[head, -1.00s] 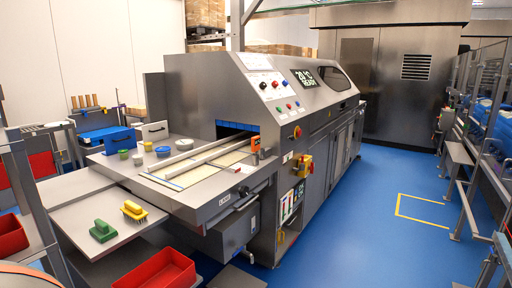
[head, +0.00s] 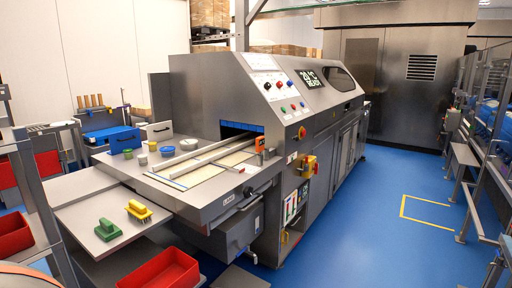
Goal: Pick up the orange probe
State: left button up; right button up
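The orange probe (head: 260,145) appears as a small orange item with a dark face. It stands at the right side of the conveyor bed (head: 205,172), near the mouth of the steel machine (head: 285,110). Its lower part is too small to make out. Neither of my grippers shows in the head view.
A green brush (head: 107,229) and a yellow brush (head: 138,210) lie on a side shelf (head: 85,208). A red bin (head: 160,270) stands below.

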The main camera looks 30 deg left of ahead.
aim_at(260, 141)
jog(key=i+u, duration=0.3)
jog(key=u, duration=0.15)
jog(key=i+l+u, duration=0.15)
jog(key=i+u, duration=0.15)
jog(key=u, duration=0.15)
jog(key=i+l+u, duration=0.35)
jog(key=i+l, duration=1.25)
jog(key=u, duration=0.05)
